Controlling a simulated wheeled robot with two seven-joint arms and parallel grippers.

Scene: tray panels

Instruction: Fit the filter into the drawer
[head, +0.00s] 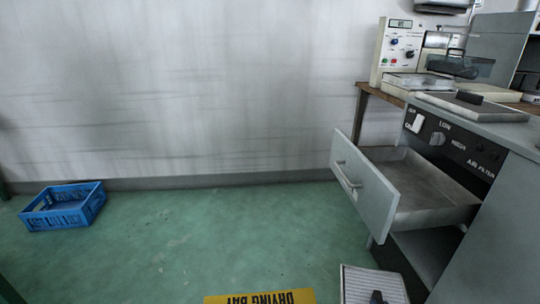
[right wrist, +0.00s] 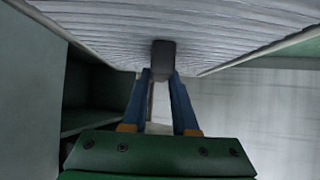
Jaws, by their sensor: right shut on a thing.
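The filter is a pleated white panel (head: 370,284) in a pale frame, low at the right of the head view beside the cabinet, cut by the bottom edge. In the right wrist view its pleated face (right wrist: 230,22) fills the top. My right gripper (right wrist: 162,74) has its blue fingers shut on the filter's dark grip tab (right wrist: 163,52). The drawer (head: 366,187) is pulled out of the grey cabinet, with its grey tray inside (head: 432,188) showing empty. The filter is below the drawer and apart from it. My left gripper is out of view.
The cabinet (head: 492,240) has an open lower space (head: 428,250) under the drawer. Instruments (head: 400,45) stand on the bench behind. A blue crate (head: 64,206) sits on the floor at far left. A yellow sign (head: 260,297) lies at the bottom. The green floor between is clear.

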